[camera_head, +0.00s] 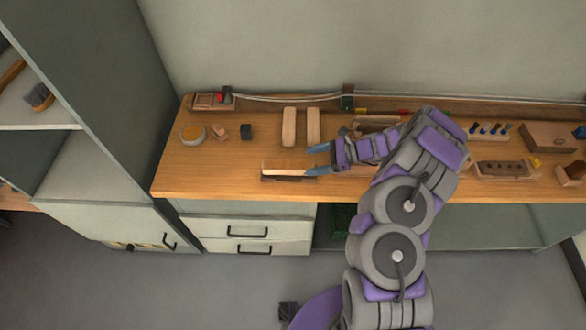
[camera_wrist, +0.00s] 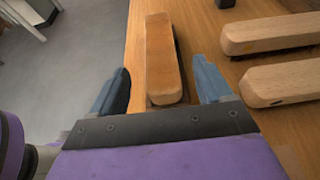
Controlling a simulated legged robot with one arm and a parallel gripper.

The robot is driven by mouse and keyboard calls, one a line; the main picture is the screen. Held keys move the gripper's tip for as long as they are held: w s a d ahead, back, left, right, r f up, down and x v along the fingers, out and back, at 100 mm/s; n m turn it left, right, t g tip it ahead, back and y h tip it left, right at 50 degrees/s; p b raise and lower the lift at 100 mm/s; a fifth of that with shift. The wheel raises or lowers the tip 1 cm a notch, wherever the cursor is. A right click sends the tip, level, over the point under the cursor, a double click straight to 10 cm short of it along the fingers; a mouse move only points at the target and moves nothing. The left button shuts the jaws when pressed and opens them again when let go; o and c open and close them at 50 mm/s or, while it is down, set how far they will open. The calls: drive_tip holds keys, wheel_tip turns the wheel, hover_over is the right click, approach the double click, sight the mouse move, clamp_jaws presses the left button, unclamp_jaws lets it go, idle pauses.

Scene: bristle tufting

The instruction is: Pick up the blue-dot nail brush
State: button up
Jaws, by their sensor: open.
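A wooden brush-like block (camera_head: 285,166) with a dark underside lies near the front edge of the bench. In the wrist view this block (camera_wrist: 162,55) sits between the two blue fingers, with gaps on both sides. My gripper (camera_head: 314,161) is open at the block's right end; it also shows in the wrist view (camera_wrist: 162,82). Two similar wooden blocks lie behind, one on the left (camera_head: 289,127) and one on the right (camera_head: 313,126). In the wrist view they (camera_wrist: 270,34) (camera_wrist: 285,80) are at the right. I cannot make out a blue dot on any of them.
The wooden bench (camera_head: 225,170) has free room at its front left. A round yellow-topped dish (camera_head: 193,134) and a small dark block (camera_head: 246,132) stand at the left. A rack with blue pegs (camera_head: 488,131) and a drilled wooden block (camera_head: 505,168) are at the right.

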sight(290, 164)
drive_tip(key=x, duration=0.2)
drive_tip(key=b+x, duration=0.1)
drive_tip(key=x, duration=0.1)
drive_tip(key=b+x, duration=0.1)
drive_tip(key=x, duration=0.2)
drive_tip(key=shift+a+r, duration=0.2)
drive_tip(key=shift+d+r, duration=0.1)
drive_tip(key=shift+d, duration=0.5)
drive_tip(key=shift+c, duration=0.2)
drive_tip(key=shift+a, duration=0.7)
drive_tip(key=c, duration=0.7)
drive_tip(key=shift+d, duration=0.5)
drive_tip(key=c, duration=0.4)
drive_tip(key=shift+c, duration=0.2)
